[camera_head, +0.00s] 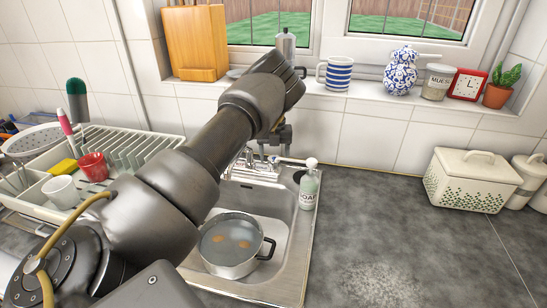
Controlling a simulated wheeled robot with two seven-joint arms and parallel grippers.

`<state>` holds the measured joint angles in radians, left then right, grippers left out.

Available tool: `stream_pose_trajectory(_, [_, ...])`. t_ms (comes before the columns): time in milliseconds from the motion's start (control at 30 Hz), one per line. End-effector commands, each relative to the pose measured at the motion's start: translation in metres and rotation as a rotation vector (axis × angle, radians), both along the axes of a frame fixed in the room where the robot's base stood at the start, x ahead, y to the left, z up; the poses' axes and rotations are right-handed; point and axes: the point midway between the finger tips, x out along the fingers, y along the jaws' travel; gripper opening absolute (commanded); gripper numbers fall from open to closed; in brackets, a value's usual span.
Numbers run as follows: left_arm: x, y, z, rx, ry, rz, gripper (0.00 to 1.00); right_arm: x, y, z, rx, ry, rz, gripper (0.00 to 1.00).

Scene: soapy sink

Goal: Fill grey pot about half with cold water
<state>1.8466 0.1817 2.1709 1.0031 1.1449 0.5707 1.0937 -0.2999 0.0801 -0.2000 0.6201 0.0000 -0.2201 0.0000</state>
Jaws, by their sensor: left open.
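The grey pot (234,266) stands upright in the steel sink (285,250), with a dark handle on its right side. Its inside looks grey-blue, with two small orange spots; I cannot tell the water level. The tap (258,162) is at the back of the sink, partly hidden by my left arm. My left arm reaches across from the lower left. My left gripper (276,138) is open just above and behind the tap, and its fingers are partly hidden. I cannot tell whether it touches the tap. My right gripper is out of view.
A soap bottle (309,187) stands at the sink's right back corner. A dish rack (120,145) with a red cup (93,166) and a white cup (61,191) is left. The sill holds a striped mug (334,74). The counter (375,225) right of the sink is mostly clear.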

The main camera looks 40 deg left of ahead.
Motion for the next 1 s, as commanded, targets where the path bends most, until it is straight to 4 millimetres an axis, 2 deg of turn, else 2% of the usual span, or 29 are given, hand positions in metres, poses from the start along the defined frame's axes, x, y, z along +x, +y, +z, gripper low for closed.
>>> stream_pose_trajectory(300, [0.000, 0.001, 0.061, 0.001, -0.005, 0.000, 0.65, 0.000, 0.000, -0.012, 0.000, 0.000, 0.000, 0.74])
stream_pose_trajectory(500, [-0.001, 0.001, 0.090, 0.000, -0.003, 0.000, 0.65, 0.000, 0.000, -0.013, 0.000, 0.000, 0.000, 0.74])
stream_pose_trajectory(700, [-0.001, 0.001, 0.099, 0.001, -0.001, 0.001, 0.65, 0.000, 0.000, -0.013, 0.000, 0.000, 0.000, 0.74])
stream_pose_trajectory(1000, [-0.001, 0.001, 0.099, 0.001, 0.000, 0.001, 0.65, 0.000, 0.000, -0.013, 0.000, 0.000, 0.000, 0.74])
